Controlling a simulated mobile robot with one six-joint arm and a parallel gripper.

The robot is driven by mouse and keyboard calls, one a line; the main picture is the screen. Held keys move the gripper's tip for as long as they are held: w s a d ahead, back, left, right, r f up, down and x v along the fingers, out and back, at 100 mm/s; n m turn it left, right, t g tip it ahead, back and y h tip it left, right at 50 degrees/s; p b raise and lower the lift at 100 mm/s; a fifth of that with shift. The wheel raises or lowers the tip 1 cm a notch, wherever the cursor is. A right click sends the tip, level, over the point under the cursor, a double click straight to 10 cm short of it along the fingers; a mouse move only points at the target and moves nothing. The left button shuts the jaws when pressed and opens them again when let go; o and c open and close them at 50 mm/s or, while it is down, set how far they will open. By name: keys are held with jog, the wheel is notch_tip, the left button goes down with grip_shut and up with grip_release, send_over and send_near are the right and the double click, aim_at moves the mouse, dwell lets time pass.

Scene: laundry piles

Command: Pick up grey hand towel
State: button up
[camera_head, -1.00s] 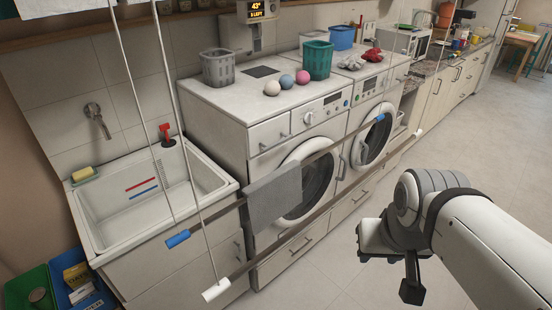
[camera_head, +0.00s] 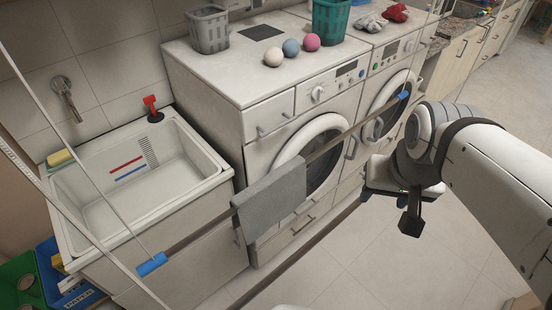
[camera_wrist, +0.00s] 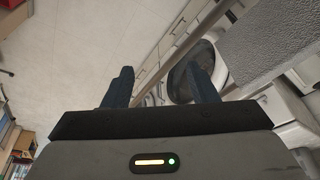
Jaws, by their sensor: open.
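The grey hand towel (camera_head: 270,200) hangs folded over a wooden rail (camera_head: 330,147) in front of the washing machines. In the wrist view the towel (camera_wrist: 268,42) fills the upper right, beyond the right finger. My gripper (camera_head: 388,212) is to the right of the towel in the head view, apart from it. In the wrist view my gripper (camera_wrist: 162,88) shows two dark fingers spread apart with nothing between them. The towel's back side is hidden.
A white sink (camera_head: 140,180) stands at the left, with green and blue bins (camera_head: 60,275) below. Two front-loading machines (camera_head: 320,150) stand behind the rail. A second, lower rail (camera_head: 300,255) runs below the towel. Open tiled floor (camera_head: 390,270) lies at the front right.

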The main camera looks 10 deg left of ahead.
jog(key=w+a+m, duration=0.1)
jog(key=a, duration=0.2)
jog(key=w+a+m+g+b, duration=0.1)
jog(key=w+a, duration=0.1)
jog(key=a, duration=0.1)
jog(key=w+a+m+b, duration=0.1)
jog(key=w+a, duration=0.1)
jog(key=a, duration=0.1)
jog(key=shift+w+a+r+g, duration=0.1)
jog(key=shift+w+r+g, duration=0.1)
jog(key=shift+g, duration=0.1)
jog(key=m+g+b, duration=0.2)
jog(key=m, duration=0.2)
send_over(270, 177)
jog(key=shift+s+f, duration=0.15)
jog(key=shift+f, duration=0.15)
jog(key=shift+a+f+m, duration=0.2)
jog(key=shift+f+m, duration=0.05)
jog(key=shift+m, duration=0.05)
jog(key=f+p, duration=0.1)
jog(key=f, duration=0.6)
jog(key=shift+d+f, duration=0.1)
jog(key=shift+d, duration=0.1)
jog(key=c, duration=1.1)
